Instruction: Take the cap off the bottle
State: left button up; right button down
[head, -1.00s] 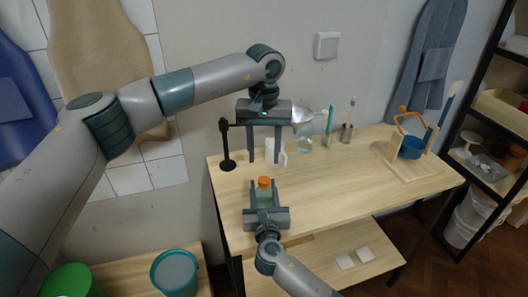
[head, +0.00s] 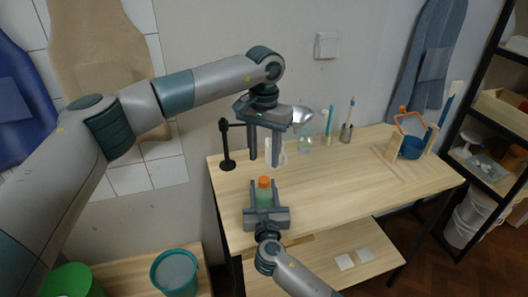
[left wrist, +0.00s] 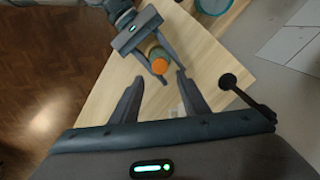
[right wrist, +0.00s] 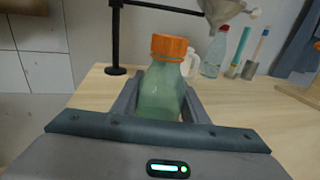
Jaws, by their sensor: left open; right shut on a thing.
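A green bottle (head: 264,197) with an orange cap (head: 264,182) stands at the front left of the wooden table. My right gripper (head: 265,213) is shut on the bottle's body. In the right wrist view the bottle (right wrist: 162,95) sits between the fingers, its orange cap (right wrist: 169,46) on top and clear of them. My left gripper (head: 264,163) is open and empty, fingers pointing down, above and behind the cap. In the left wrist view the cap (left wrist: 159,67) lies beyond the open fingertips, apart from them.
A black stand (head: 226,145) with a metal funnel (head: 302,115) is close behind my left gripper. A wooden frame with a blue pot (head: 412,147) is at right. The table's middle is free.

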aim_at(264, 179)
pick_arm(q)
jog(key=shift+f, duration=3.8)
jog(key=shift+c, duration=0.6)
grip_shut()
